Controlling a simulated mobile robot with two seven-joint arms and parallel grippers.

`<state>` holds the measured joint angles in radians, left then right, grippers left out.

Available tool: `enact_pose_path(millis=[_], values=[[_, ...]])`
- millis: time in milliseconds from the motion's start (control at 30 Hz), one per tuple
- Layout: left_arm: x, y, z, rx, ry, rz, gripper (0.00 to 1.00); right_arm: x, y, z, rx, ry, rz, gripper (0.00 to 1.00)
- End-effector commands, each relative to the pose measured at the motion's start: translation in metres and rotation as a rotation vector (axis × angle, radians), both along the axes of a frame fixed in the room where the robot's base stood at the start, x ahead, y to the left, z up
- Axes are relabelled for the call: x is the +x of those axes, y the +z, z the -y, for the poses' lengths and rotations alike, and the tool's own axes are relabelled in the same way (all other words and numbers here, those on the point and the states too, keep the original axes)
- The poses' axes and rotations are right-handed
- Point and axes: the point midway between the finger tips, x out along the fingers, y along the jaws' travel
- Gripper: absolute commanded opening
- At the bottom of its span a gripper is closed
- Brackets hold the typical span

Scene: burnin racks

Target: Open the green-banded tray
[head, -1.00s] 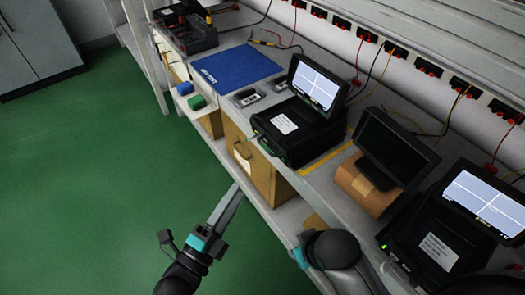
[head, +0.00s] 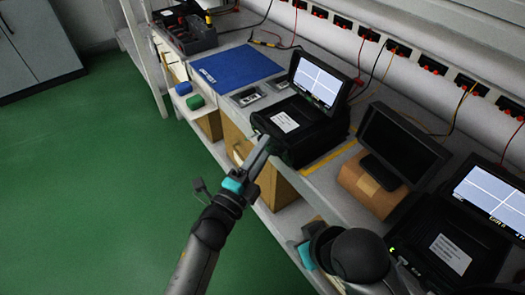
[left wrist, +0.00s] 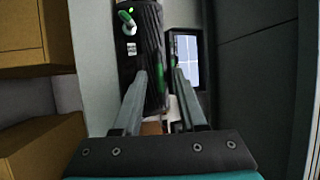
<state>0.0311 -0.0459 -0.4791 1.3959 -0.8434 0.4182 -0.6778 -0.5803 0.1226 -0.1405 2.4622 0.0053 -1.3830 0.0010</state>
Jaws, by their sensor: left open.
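A black test unit (head: 312,135) stands open on the bench with its lit screen (head: 316,80) raised. Green shows at its front left edge. My left gripper (head: 265,142) is open, its fingertips at the unit's front edge. In the left wrist view, the open fingers (left wrist: 160,75) point at the black unit (left wrist: 148,50), with a small green light between them. I cannot tell whether the fingers touch anything. My right gripper (head: 305,255) shows only as a teal part; its fingers are hidden.
A blue mat (head: 238,68) and small devices lie left of the unit. A dark monitor (head: 400,145) on a brown box and another black unit (head: 450,245) stand to the right. Green floor is clear.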

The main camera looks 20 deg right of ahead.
Motion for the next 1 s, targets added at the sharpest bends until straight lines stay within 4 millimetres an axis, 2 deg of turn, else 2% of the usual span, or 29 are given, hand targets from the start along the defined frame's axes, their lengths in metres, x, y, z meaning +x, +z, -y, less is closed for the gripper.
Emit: enact_pose_path(millis=[67,433,1000], values=[[-0.0001,0.0001,-0.0001,0.0,0.0,0.0,0.41,0.0,0.0001,0.0,0.0,0.0,0.0,0.35],[-0.0003,-0.0001,-0.0004,0.0,0.0,0.0,0.01,-0.0003,-0.0001,0.0001,-0.001,0.001,-0.001,0.35],[-0.0003,-0.0001,-0.0006,0.0,0.0,0.0,0.0,-0.0003,-0.0004,0.0002,-0.001,0.001,-0.002,0.35]])
